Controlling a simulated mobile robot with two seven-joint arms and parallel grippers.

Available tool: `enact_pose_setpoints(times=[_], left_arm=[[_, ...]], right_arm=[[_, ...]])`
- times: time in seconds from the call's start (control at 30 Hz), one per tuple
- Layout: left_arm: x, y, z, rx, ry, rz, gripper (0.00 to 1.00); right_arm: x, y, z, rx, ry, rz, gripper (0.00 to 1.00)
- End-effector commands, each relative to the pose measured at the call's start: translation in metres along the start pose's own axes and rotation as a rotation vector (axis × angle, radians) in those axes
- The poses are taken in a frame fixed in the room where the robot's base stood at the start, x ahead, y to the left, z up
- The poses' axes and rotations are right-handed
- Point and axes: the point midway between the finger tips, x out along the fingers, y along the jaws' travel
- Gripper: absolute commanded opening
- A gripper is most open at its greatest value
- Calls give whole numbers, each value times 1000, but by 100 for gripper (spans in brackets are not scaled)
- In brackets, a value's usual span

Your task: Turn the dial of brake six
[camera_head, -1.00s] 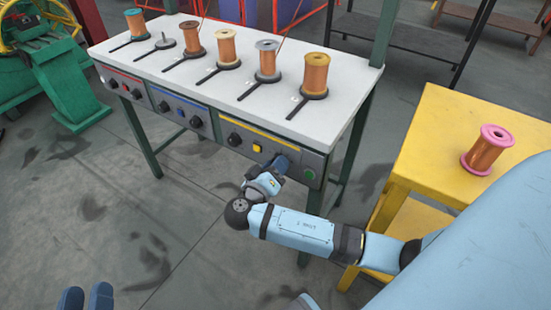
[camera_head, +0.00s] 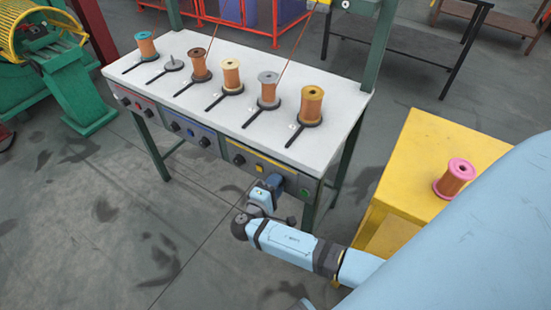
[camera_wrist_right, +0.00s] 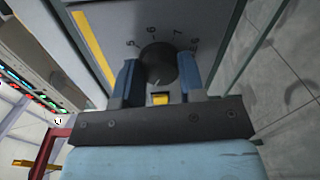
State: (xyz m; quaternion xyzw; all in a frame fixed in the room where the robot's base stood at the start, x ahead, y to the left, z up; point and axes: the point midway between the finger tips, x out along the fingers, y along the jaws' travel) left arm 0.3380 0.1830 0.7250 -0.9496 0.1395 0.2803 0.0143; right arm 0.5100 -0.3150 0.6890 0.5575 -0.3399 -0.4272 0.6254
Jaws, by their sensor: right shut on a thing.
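The black dial (camera_wrist_right: 157,64) sits on the grey panel with a yellow stripe (camera_head: 270,157) at the right end of the bench front. Numbers ring it in the right wrist view; I read 5, 6 and 7, and a small pale mark shows on the dial. My right gripper (camera_head: 273,183) reaches the panel from below, its blue fingers (camera_wrist_right: 157,80) shut on either side of the dial. In the head view the gripper hides this dial. The panel's other black dial (camera_head: 238,160) is to the left. My left gripper is out of view.
Several spools, among them one with a gold top (camera_head: 311,104), stand on the white bench top (camera_head: 210,103). A yellow button (camera_head: 259,167) and a green button (camera_head: 304,192) flank the gripper. A yellow stand (camera_head: 411,150) with a pink spool (camera_head: 455,178) is at right.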

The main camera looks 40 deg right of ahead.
Motion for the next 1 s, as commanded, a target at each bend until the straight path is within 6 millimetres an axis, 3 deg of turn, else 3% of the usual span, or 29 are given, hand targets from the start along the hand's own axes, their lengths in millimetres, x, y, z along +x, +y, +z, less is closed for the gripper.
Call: enact_pose_setpoints(times=[0.43,1.0], left_arm=[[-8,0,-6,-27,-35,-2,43],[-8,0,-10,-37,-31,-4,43]], right_arm=[[1,3,-1,-230,-11,-6,13],[1,2,-1,-264,-13,-7,13]])
